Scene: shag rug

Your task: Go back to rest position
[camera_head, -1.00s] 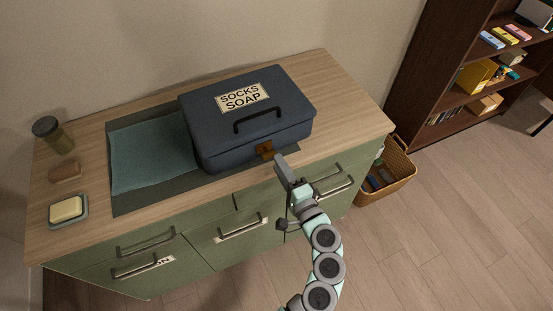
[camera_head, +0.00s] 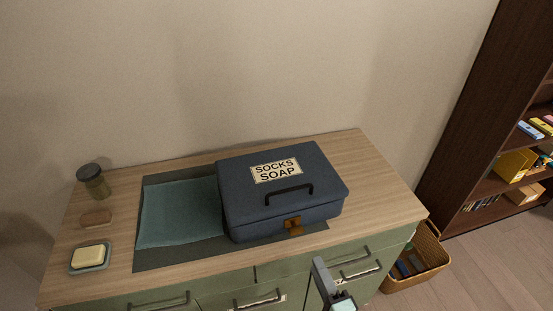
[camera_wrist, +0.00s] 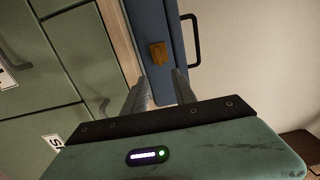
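My gripper (camera_head: 322,272) is at the bottom of the head view, in front of the dresser's front edge and below the box's latch. In the wrist view its two fingers (camera_wrist: 160,88) stand apart with nothing between them. The dark blue box (camera_head: 240,200), labelled "SOCKS SOAP", sits with its lid down on the dresser top, and also shows in the wrist view (camera_wrist: 158,22). Its orange-brown latch (camera_head: 293,225) is on the front and appears between and beyond the fingers in the wrist view (camera_wrist: 158,53). The gripper appears apart from the box. Most of my arm is outside the head view.
The wooden dresser (camera_head: 385,190) carries a grey-green mat with a teal cloth (camera_head: 180,212), a jar (camera_head: 94,182), a brown block (camera_head: 96,218) and soap in a dish (camera_head: 88,257). A wicker basket (camera_head: 430,262) and a dark bookshelf (camera_head: 455,165) stand to the right.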

